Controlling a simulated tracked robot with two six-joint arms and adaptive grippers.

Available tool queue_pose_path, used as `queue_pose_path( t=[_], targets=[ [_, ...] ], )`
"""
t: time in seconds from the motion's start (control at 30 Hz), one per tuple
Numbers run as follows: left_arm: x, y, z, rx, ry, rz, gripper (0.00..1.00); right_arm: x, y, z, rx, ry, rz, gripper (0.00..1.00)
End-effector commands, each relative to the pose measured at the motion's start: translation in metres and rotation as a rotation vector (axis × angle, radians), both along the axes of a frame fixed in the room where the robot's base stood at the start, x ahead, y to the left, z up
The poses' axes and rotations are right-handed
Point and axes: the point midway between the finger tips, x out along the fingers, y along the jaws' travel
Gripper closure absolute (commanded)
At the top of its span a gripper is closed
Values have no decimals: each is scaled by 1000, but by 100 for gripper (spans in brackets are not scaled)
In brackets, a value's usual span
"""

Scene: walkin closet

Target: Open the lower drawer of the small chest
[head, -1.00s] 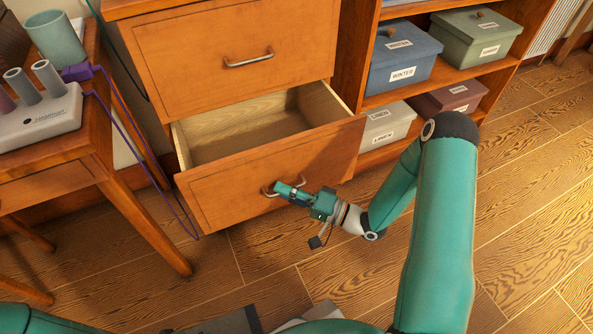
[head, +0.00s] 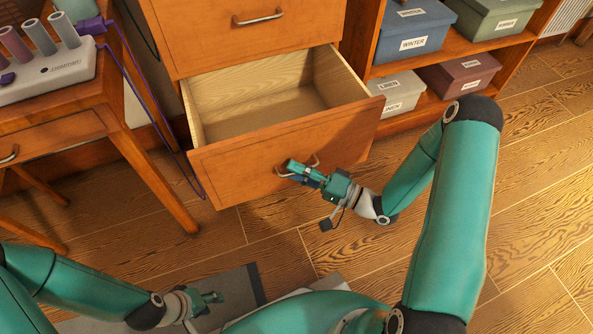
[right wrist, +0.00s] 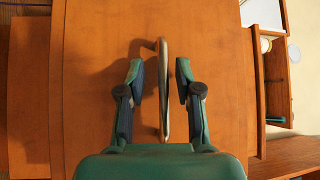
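The small chest's lower drawer (head: 285,150) stands well pulled out in the head view, and its visible inside is empty. My right gripper (head: 293,169) is at the drawer's metal handle (head: 311,161). In the right wrist view the handle (right wrist: 163,85) stands between the two spread fingers of the right gripper (right wrist: 161,85), with a gap on each side. The upper drawer (head: 240,35) is shut. My left gripper (head: 214,298) is low at the left, away from the chest; its fingers are too small to judge.
A wooden side table (head: 100,130) with a pale holder of tubes (head: 50,78) stands left of the chest, and a purple cable (head: 150,115) hangs between them. Shelves with labelled boxes (head: 410,38) stand right of it. Floor is open at the lower right.

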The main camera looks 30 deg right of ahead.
Motion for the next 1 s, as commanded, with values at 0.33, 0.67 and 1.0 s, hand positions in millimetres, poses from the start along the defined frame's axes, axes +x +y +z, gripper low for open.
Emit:
queue_pose_path(
  t=[0.33,0.67,1.0],
  targets=[
    [0,0,1,0,0,0,60,-2,-3,1,1,-2,-1,65],
    [0,0,1,0,0,0,60,-40,-37,-7,1,1,-6,65],
    [0,0,1,0,0,0,60,-82,-73,-16,0,-1,-2,65]
  ],
)
